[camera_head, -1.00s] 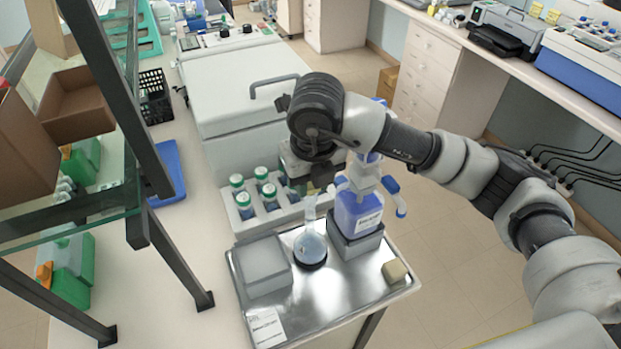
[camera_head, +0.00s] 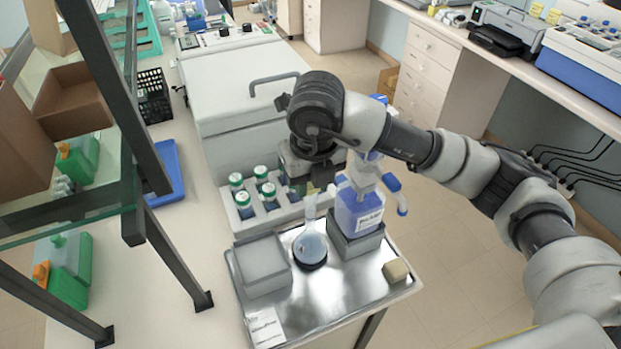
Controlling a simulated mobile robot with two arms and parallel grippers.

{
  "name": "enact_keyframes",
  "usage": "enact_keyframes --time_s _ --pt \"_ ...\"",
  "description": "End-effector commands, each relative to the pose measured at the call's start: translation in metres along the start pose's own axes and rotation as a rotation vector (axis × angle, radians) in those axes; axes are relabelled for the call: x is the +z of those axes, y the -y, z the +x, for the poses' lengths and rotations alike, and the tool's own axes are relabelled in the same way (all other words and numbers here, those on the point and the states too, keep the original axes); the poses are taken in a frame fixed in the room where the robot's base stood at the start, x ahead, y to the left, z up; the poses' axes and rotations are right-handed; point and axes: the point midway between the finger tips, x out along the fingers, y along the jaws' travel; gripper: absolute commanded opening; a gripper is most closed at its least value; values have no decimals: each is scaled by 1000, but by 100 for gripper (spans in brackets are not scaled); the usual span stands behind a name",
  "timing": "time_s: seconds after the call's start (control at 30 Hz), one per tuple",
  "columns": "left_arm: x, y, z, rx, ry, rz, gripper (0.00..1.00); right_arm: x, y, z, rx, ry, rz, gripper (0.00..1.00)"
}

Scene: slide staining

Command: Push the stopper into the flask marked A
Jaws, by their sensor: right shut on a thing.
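A round flask (camera_head: 310,247) with pale blue liquid stands upright on a dark ring on the metal tray, its neck pointing up. No letter A is readable on it. My right gripper (camera_head: 312,185) is just above the flask's mouth, pointing down and mostly hidden behind its own wrist. It is shut on a small yellowish-tan piece, which looks like the stopper (camera_head: 312,189). Whether the piece touches the neck cannot be told. My left gripper is not in view.
The metal tray (camera_head: 345,292) also holds a grey box (camera_head: 263,266), a blue-filled dispenser bottle (camera_head: 358,212) close right of the flask, and a beige block (camera_head: 396,270). Several green-capped bottles (camera_head: 244,199) stand behind. A glass shelf (camera_head: 75,215) is at left.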

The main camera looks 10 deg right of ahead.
Motion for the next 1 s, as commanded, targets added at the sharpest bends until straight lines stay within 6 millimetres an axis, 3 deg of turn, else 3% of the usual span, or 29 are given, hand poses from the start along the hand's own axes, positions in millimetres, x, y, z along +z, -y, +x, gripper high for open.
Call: enact_keyframes --time_s 0.1,0.13,0.3,0.5,0.67,1.0 --pt "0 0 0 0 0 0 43 0 0 0 0 0 0 9" --pt "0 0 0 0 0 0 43 0 0 0 0 0 0 33" --pt "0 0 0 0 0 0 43 0 0 0 0 0 0 59" --pt "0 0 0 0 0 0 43 0 0 0 0 0 0 60" --pt "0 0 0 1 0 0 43 0 0 0 0 0 0 81" --pt "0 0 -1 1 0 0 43 0 0 -2 0 0 0 81"
